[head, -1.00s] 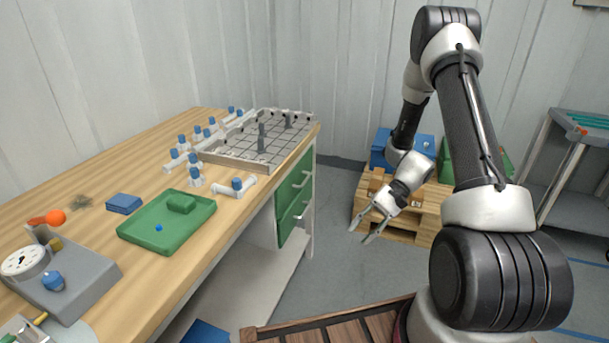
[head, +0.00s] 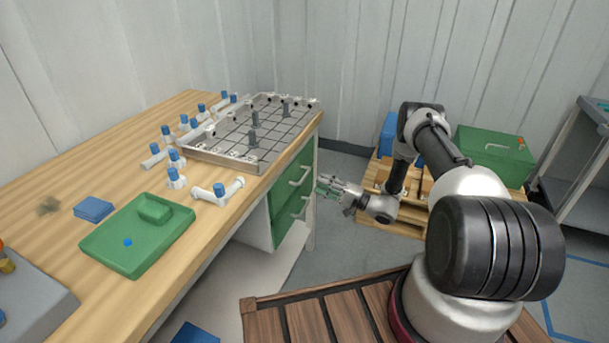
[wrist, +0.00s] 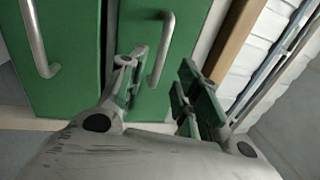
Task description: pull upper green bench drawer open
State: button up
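The upper green drawer (head: 283,191) sits under the right end of the wooden bench and looks closed. Its metal bar handle (head: 300,176) also shows in the wrist view (wrist: 166,45), where the drawers appear turned sideways. My gripper (head: 326,187) is in front of the drawer fronts, its fingers pointing at them. In the wrist view my gripper (wrist: 162,82) is open and empty. The upper handle lies ahead, between the lines of the two fingers and nearer the left one. I cannot tell whether a finger touches it.
The lower green drawer (head: 283,222) has its own handle (wrist: 36,40). The bench top (head: 70,165) overhangs the drawers; it carries a gridded metal tray (head: 197,155), membrane vessels and a green tray (head: 105,245). A pallet with crates (head: 495,150) stands behind my arm.

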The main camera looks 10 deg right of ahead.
aim_at(305, 175)
jog(key=shift+n, duration=0.3)
jog(key=x, duration=0.7)
jog(key=shift+w+a+r, duration=0.15)
jog(key=shift+w+a, duration=0.05)
jog(key=shift+a, duration=0.1)
grip_shut()
